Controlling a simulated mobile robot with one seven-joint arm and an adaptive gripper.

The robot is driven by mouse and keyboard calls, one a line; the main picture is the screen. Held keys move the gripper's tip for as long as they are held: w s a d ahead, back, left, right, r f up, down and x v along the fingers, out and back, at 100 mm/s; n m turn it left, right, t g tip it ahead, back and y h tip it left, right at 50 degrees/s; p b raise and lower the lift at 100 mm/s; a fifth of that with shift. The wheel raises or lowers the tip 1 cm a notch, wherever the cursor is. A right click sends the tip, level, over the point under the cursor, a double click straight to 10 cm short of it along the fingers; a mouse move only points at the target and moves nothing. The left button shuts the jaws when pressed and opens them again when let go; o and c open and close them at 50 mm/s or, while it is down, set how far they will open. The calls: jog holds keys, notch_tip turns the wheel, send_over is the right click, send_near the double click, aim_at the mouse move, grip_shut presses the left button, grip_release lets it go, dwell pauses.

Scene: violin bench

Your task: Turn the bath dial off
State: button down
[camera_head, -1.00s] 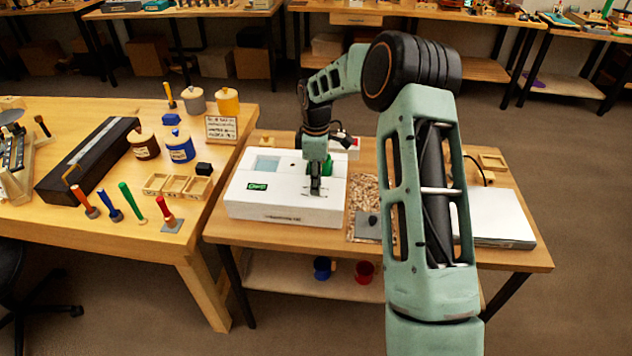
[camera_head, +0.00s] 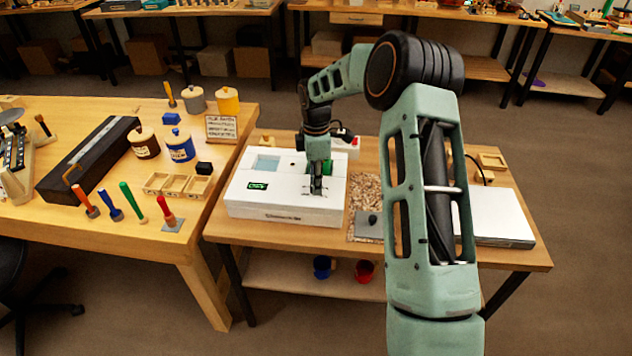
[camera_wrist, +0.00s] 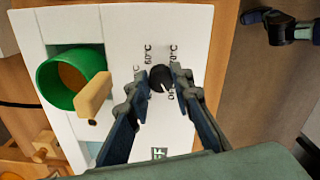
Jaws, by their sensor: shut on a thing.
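The bath is a white box (camera_head: 240,200) with a small green display (camera_head: 257,186) on the small table. Its dial is a small round black knob (camera_wrist: 162,80) with a light pointer mark, on the white top in the wrist view. The mark points toward the lower side of the picture, near small print that looks like OFF, partly hidden. Labels for 60°C and 70°C stand above the dial. My gripper (camera_wrist: 158,77) has one finger on each side of the dial and is shut on it. In the head view my gripper (camera_head: 317,186) points down at the bath top and hides the dial.
A green cup-like ring (camera_wrist: 72,78) with a wooden handle stands close left of the fingers, in the bath's opening. A grey block (camera_head: 368,226) and a white slab (camera_head: 495,218) lie to the right. A tool-covered bench (camera_head: 120,225) stands left.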

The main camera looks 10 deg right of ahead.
jog(key=c, duration=1.7)
grip_release()
notch_tip(320, 180, up, 12)
jog(key=shift+r, duration=0.1)
